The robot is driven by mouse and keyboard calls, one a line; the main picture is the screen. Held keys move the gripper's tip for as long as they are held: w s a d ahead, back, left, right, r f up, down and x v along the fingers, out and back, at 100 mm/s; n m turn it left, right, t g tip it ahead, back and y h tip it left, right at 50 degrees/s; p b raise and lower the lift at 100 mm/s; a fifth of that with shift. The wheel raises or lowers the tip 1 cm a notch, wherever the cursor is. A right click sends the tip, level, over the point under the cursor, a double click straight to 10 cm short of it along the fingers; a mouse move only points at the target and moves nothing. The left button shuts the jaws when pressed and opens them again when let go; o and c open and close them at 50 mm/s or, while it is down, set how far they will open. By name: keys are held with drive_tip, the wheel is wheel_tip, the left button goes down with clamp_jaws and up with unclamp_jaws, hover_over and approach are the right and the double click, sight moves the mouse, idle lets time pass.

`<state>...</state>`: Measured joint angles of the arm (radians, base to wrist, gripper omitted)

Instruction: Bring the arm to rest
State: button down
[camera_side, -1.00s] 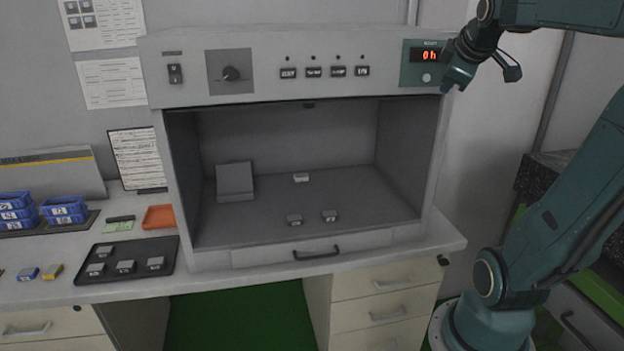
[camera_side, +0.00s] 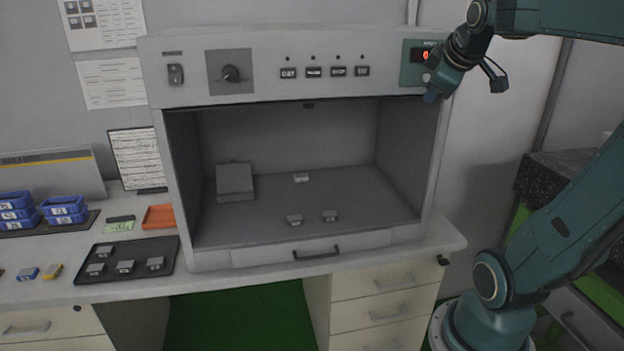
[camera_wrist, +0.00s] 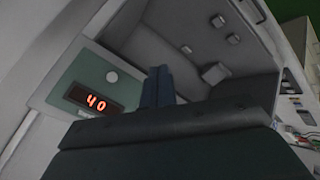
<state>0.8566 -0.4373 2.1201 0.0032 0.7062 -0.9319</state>
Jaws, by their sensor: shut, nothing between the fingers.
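My gripper (camera_side: 432,96) is at the upper right in the side view, in front of the right end of the chamber's panel. It holds nothing. In the wrist view its dark blue fingers (camera_wrist: 158,86) are together. The open-fronted test chamber (camera_side: 290,85) stands on the bench. Its green display panel (camera_side: 409,76) is partly hidden by my gripper in the side view. In the wrist view the red-lit display (camera_wrist: 95,101) looks like "40", with the view turned over. A pale round button (camera_wrist: 112,76) sits beside the display.
Inside the chamber are a grey block (camera_side: 235,182) and three small parts, one of them at the back (camera_side: 301,177). A black tray (camera_side: 127,273) with several parts, blue bins (camera_side: 65,207) and an orange tray (camera_side: 159,217) are on the left. Drawers (camera_side: 385,312) are below.

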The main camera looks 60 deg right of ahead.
drive_tip(key=s+a+f+y, duration=0.1)
drive_tip(key=a+f+y, duration=0.2)
drive_tip(key=a, duration=0.9)
drive_tip(key=s+a+f+y, duration=0.2)
drive_tip(key=a+f, duration=0.5)
drive_tip(key=a, duration=0.5)
drive_tip(key=shift+s+a+f+m+y, duration=0.2)
drive_tip(key=shift+f+m+y, duration=0.2)
drive_tip(key=shift+y, duration=0.3)
drive_tip(key=shift+w, duration=0.1)
